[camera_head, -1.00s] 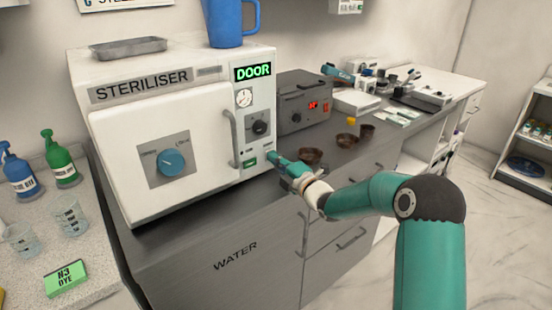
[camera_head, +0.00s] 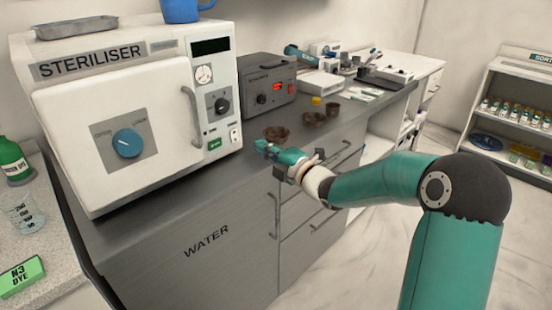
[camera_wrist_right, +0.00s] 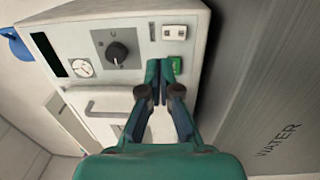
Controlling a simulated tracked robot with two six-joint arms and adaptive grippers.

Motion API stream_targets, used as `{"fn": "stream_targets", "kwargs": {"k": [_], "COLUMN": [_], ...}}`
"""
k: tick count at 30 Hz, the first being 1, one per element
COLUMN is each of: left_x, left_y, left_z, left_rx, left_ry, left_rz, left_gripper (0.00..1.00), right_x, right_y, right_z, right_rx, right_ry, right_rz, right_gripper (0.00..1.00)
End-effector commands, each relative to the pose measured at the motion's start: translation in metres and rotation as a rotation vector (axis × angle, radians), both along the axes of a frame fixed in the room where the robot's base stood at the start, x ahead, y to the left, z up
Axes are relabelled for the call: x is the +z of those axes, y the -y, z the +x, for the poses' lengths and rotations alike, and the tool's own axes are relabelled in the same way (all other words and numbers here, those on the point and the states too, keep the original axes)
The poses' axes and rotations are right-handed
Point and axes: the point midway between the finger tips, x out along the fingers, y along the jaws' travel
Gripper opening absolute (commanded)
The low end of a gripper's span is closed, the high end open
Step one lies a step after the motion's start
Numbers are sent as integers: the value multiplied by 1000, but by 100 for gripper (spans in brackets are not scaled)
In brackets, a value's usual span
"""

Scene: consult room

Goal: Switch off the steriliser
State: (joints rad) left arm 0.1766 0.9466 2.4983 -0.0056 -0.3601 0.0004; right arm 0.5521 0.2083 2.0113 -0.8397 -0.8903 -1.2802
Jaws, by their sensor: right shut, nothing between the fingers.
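The white steriliser (camera_head: 75,135) stands on the counter at the left with its door shut. Its display (camera_head: 210,47) is dark. On its right panel are a gauge, a black knob (camera_head: 221,105), a green-marked switch (camera_head: 214,144) and a small white socket-like plate (camera_head: 235,135). My right gripper (camera_head: 262,147) is shut and empty, in front of and to the right of the panel's lower edge, apart from it. In the right wrist view the panel knob (camera_wrist_right: 117,53) and green switch (camera_wrist_right: 176,65) lie beyond the fingertips (camera_wrist_right: 165,66). My left gripper is not in view.
Brown bowls (camera_head: 277,133) sit on the counter close behind my right gripper. A blue jug (camera_head: 181,10) and metal tray (camera_head: 76,27) rest on top of the steriliser.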

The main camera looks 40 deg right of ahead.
Motion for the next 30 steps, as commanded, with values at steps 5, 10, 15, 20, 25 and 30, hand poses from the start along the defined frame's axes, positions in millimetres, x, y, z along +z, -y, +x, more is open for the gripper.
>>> {"fn": "stream_targets", "kwargs": {"k": [5, 10, 15, 20, 25, 30], "left_x": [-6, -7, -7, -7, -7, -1], "left_y": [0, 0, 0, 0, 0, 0], "left_z": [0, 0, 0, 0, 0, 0], "left_rx": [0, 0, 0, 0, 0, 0], "left_ry": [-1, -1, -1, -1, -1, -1], "left_rz": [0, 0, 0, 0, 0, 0], "left_gripper": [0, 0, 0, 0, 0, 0], "right_x": [4, 5, 5, 5, 5, -9], "right_y": [2, 3, 2, 3, 3, -3], "right_z": [-28, -39, -41, -40, -40, -35], "right_rx": [-2, -1, 0, -1, -1, 0], "right_ry": [1, 0, 0, 0, 0, -42], "right_rz": [-2, -2, -1, -1, -1, 77], "right_gripper": [0, 0, 0, 0, 0, 0]}}
